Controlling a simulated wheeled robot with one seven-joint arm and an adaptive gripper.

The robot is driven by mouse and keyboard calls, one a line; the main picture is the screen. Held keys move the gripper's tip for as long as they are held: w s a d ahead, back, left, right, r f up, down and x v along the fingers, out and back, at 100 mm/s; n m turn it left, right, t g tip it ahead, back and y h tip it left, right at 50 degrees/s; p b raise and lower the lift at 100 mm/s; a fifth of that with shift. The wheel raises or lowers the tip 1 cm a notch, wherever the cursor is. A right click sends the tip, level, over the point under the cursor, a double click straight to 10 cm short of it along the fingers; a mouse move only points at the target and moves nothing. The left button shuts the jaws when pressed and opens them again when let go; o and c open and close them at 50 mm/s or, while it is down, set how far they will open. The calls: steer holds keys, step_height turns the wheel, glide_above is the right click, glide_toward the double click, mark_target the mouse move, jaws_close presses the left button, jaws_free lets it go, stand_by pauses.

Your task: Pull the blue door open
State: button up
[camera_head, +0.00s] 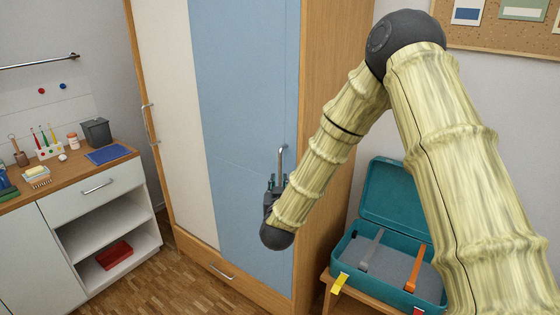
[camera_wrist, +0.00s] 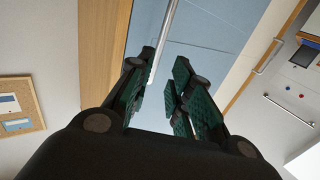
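The blue door (camera_head: 240,95) is the right-hand door of the tall wooden wardrobe, and it looks closed. Its upright metal handle (camera_head: 282,158) is near the door's right edge. My gripper (camera_head: 277,182) is at the lower part of this handle. In the wrist view my gripper (camera_wrist: 161,72) has its two dark green-padded fingers apart. The handle bar (camera_wrist: 165,35) runs down into the gap between them, closer to the left finger. I cannot tell whether it touches that finger. The blue door also fills the middle of the wrist view (camera_wrist: 215,45).
A white door (camera_head: 165,85) is left of the blue one, and a drawer (camera_head: 215,266) is below. A teal open case (camera_head: 390,215) stands on a wooden stand to the right. A counter (camera_head: 75,175) with small items is at the left. Wooden floor lies in front.

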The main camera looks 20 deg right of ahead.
mark_target(280, 165)
steer(key=p+x, duration=0.1)
steer(key=x, duration=0.2)
steer(key=p+x, duration=0.1)
steer(key=x, duration=0.3)
steer(key=r+p+x, duration=0.1)
steer(key=p+x, duration=0.1)
steer(key=x, duration=0.2)
steer(key=shift+w+d+r, duration=0.1)
jaws_close()
